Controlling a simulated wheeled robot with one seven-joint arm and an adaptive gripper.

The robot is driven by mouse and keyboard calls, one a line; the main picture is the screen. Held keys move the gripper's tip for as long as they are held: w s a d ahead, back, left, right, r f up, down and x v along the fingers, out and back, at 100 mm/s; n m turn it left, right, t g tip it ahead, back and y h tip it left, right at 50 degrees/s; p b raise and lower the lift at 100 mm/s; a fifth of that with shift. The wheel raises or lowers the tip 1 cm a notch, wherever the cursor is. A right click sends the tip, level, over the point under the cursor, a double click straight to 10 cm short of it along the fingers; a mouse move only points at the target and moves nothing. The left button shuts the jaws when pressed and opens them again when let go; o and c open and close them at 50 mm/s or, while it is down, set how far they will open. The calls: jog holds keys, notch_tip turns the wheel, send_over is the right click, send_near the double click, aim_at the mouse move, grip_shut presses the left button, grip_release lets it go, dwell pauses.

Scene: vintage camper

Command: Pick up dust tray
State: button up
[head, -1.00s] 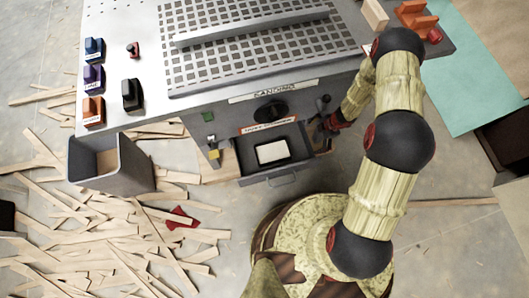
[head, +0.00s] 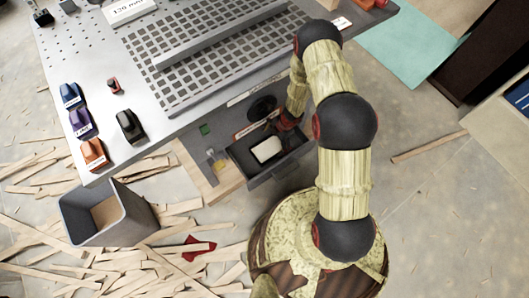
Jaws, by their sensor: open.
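The dust tray looks to be the small black tray with a pale rectangular inside (head: 267,149). It sits in the pulled-out dark grey drawer (head: 286,171) under the front of the sanding table (head: 165,140). My gripper (head: 278,126) is at the drawer's back right, close to the tray's far edge. It is open and appears empty. The fingertips are small and dark, partly lost against the drawer. I cannot tell whether they touch the tray.
A grey open bin (head: 76,218) stands left on the floor among scattered wood strips (head: 40,245). Orange (head: 93,154), purple (head: 81,122), blue (head: 71,95) and black (head: 130,125) blocks sit on the tabletop. The floor to the right is mostly clear, with one wood strip (head: 428,146).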

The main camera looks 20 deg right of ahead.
aim_at(267, 151)
jog(key=b+x, duration=0.1)
jog(key=x, duration=0.1)
jog(key=b+x, duration=0.1)
jog(key=x, duration=0.2)
jog(key=b+x, duration=0.2)
jog(key=shift+s+f, duration=0.2)
jog(key=shift+f, duration=0.05)
jog(key=shift+r, duration=0.1)
jog(key=c, duration=1.1)
jog(key=shift+c, duration=0.3)
